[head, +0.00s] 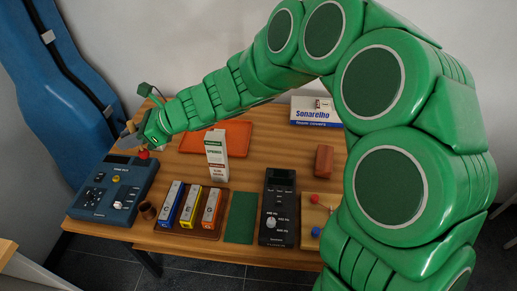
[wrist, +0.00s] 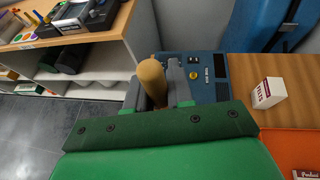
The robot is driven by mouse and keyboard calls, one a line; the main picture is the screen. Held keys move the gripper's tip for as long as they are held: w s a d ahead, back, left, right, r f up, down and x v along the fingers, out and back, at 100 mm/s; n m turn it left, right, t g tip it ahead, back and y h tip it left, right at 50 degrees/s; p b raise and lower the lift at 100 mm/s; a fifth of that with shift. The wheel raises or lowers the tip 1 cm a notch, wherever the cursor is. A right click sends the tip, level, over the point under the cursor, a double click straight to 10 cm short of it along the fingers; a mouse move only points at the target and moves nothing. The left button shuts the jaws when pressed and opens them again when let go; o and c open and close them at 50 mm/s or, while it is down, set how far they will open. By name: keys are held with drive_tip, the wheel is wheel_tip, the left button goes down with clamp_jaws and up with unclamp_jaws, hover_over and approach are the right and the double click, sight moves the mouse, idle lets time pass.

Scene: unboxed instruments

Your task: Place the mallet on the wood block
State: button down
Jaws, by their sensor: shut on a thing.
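My gripper (head: 130,132) is at the far left of the table, above the back of the blue device. In the wrist view its fingers (wrist: 158,92) are shut on a tan, rounded wooden piece (wrist: 152,78), which looks like the mallet's handle. A red ball (head: 143,154) shows just below the gripper and may be the mallet's head; the join is hidden. A reddish-brown block (head: 323,160), apparently the wood block, lies at the right of the table, far from my gripper. Nothing is seen on top of it.
The blue device (head: 88,204) is below my gripper. A white carton (head: 216,155) stands upright mid-table before an orange mat (head: 238,135). Several coloured boxes (head: 190,206), a black device (head: 278,225) and a board with red and blue balls (head: 312,232) occupy the front. A white box (head: 315,117) is behind the block.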

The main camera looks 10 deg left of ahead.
drive_tip(key=w+d+m+t, duration=0.2)
drive_tip(key=w+d, duration=0.4)
drive_tip(key=d, duration=0.7)
drive_tip(key=w+d+m+t, duration=0.25)
drive_tip(key=w+d, duration=0.35)
drive_tip(key=d, duration=0.6)
drive_tip(key=s+d+m+t+h, duration=0.15)
drive_tip(key=d+m+t, duration=0.3)
drive_tip(key=d, duration=2.25)
hover_over(321, 154)
drive_tip(key=shift+n, duration=0.4)
drive_tip(key=shift+f, duration=8.95)
drive_tip(key=shift+f, duration=0.1)
